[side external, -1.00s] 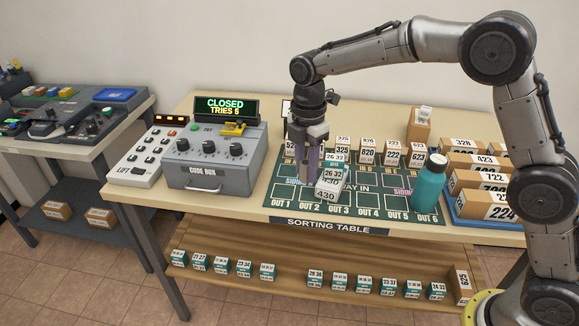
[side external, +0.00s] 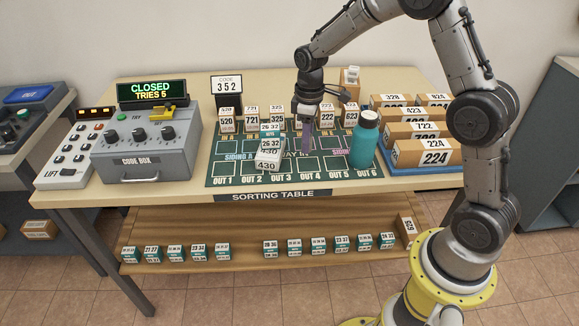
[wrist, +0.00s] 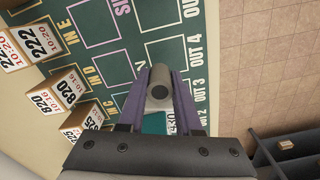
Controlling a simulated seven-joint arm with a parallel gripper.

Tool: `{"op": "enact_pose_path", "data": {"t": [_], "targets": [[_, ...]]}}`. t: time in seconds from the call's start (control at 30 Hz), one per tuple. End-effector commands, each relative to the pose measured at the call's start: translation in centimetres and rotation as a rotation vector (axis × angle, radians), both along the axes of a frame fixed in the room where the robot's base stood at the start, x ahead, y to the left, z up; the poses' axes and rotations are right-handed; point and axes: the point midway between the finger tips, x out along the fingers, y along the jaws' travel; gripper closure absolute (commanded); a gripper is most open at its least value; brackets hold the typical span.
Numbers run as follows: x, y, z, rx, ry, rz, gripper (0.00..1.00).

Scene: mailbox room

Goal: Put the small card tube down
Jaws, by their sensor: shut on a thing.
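The small card tube (wrist: 160,88) is a pale grey cylinder with a dark round hole in its end. In the wrist view it sits between the purple fingers of my gripper (wrist: 162,90), which is shut on it. In the side view my gripper (side external: 307,137) points down over the green mat (side external: 225,165), between the 430 parcel and the teal bottle. The tube is not clearly visible there. I cannot tell whether it touches the mat.
A white parcel marked 430 (side external: 266,165) stands just left of my gripper. A teal bottle (side external: 364,143) stands close on the right. Several numbered parcels line the mat's back; 820 shows in the wrist view (wrist: 70,88). Boxes fill a blue tray (side external: 440,167) at right.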

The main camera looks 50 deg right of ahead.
Motion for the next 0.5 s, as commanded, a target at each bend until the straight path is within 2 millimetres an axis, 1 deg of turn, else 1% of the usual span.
{"op": "enact_pose_path", "data": {"t": [0.03, 0.1, 0.2, 0.37, 0.43, 0.5], "targets": [[-0.1, -0.4, -0.5, 0.0, 0.001, -0.084, 1.0], [-0.1, -0.5, -0.8, -0.001, 0.001, -0.188, 1.0], [0.2, -0.4, -1.1, -0.001, -0.001, -0.309, 1.0], [0.5, -0.4, -1.2, 0.0, 0.0, -0.425, 1.0], [0.6, 0.2, -1.1, 0.0, 0.0, -0.445, 1.0], [0.7, 1.5, -1.1, 0.0, -0.001, -0.453, 1.0]]}}
